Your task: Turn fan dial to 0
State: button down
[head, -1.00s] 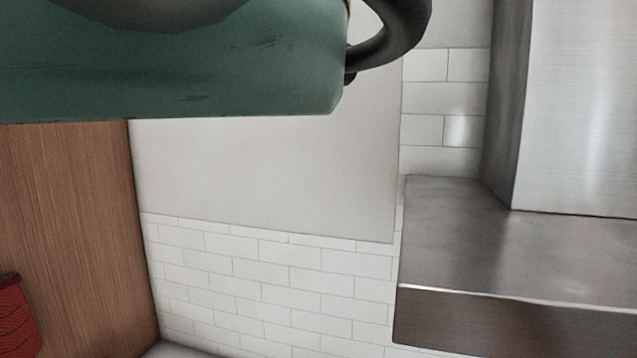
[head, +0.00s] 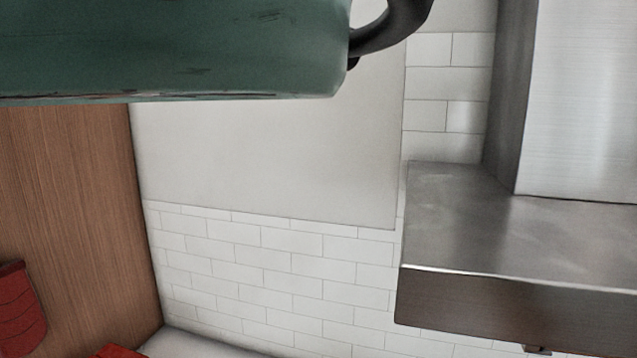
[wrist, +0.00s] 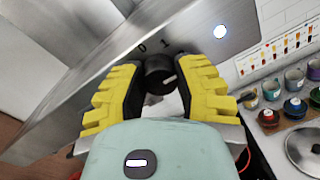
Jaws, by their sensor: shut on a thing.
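The fan dial (wrist: 158,70) is a dark round knob with a pale mark on its face, on a brushed-metal hood panel (wrist: 90,85). The marks "0" and "1" are printed on the metal just beyond it. My gripper (wrist: 161,80), with yellow ridged fingers and dark inner pads, is shut on the dial in the wrist view, one finger on each side. The pale mark slants toward the right finger; its exact setting is hard to tell. My gripper and the dial's face are out of the head view.
The steel range hood (head: 500,235) juts from the tiled wall (head: 280,265) at the right. A wooden panel (head: 70,190) and a red object (head: 20,308) are at the left. Several jars (wrist: 294,107) and a pot lid (wrist: 305,150) show at the wrist view's right.

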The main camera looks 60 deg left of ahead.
jog(key=shift+f+b, duration=0.25)
jog(key=shift+b, duration=0.85)
jog(key=shift+f+n+b, duration=0.1)
jog(key=shift+n+b, duration=0.2)
jog(key=shift+b, duration=0.6)
jog(key=b, duration=0.3)
jog(key=shift+a+n, duration=0.1)
jog(key=shift+n, duration=0.2)
jog(key=n+b, duration=0.1)
jog(key=b, duration=0.5)
jog(key=shift+n, duration=0.3)
jog(key=n+b, duration=0.1)
jog(key=b, duration=0.2)
jog(key=shift+r+b, duration=0.25)
jog(key=shift+b, duration=0.05)
jog(key=n+b, duration=0.4)
jog(key=n, duration=0.1)
jog(key=n+b, duration=0.2)
jog(key=n, duration=0.1)
jog(key=shift+s+a+r+n+y, duration=0.1)
jog(key=shift+a+n+y, duration=0.05)
jog(key=shift+n+y, duration=0.2)
jog(key=n+b, duration=0.2)
jog(key=n, duration=0.4)
jog(key=shift+y, duration=0.35)
jog(key=shift+a+n+g, duration=0.1)
jog(key=shift+n+g, duration=0.15)
jog(key=shift+g, duration=0.05)
